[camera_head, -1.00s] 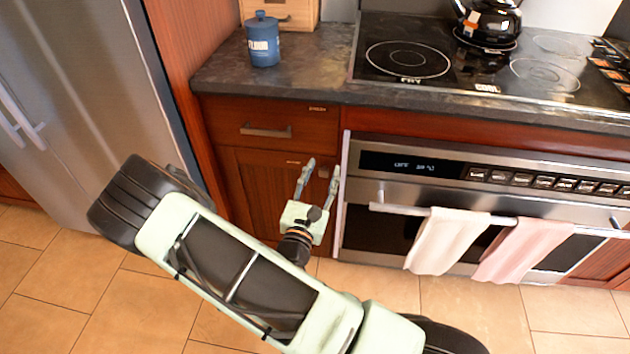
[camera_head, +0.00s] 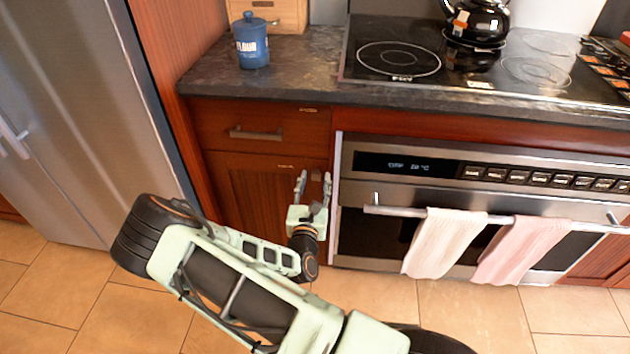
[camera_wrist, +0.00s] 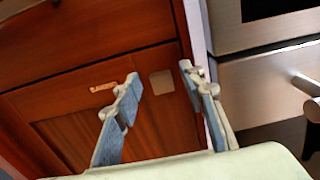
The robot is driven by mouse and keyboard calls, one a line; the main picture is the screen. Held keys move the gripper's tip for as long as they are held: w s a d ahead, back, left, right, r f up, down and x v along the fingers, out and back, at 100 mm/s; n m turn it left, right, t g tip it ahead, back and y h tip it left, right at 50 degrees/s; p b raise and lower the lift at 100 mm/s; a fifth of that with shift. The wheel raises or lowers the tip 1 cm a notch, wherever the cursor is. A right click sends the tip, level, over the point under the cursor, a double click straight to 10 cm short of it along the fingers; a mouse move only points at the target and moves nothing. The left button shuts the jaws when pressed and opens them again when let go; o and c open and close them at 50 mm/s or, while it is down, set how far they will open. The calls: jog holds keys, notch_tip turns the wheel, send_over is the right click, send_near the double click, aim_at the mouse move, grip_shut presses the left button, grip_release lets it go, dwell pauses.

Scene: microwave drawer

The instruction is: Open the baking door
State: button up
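A wooden cabinet door (camera_head: 252,195) stands closed below a drawer, left of the oven. A small label (camera_head: 286,167) on its upper edge is too small to read; it also shows in the wrist view (camera_wrist: 103,87). A square metal knob (camera_wrist: 163,83) sits at the door's upper right. My gripper (camera_head: 314,176) is open and empty in front of the door's upper right. In the wrist view, the knob appears between the two fingertips (camera_wrist: 159,78), with no visible contact. The oven door (camera_head: 385,235) is also closed, with a horizontal bar handle (camera_head: 393,211).
A drawer (camera_head: 285,117) with a bar handle is above the door. Two towels, white (camera_head: 440,243) and pink (camera_head: 522,250), hang on the oven handle. The counter edge (camera_head: 260,92) overhangs above. A steel fridge (camera_head: 75,110) stands left. The tiled floor (camera_head: 45,290) is open.

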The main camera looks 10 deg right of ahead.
jog(key=shift+w+d, duration=0.15)
jog(key=shift+w, duration=0.4)
grip_shut()
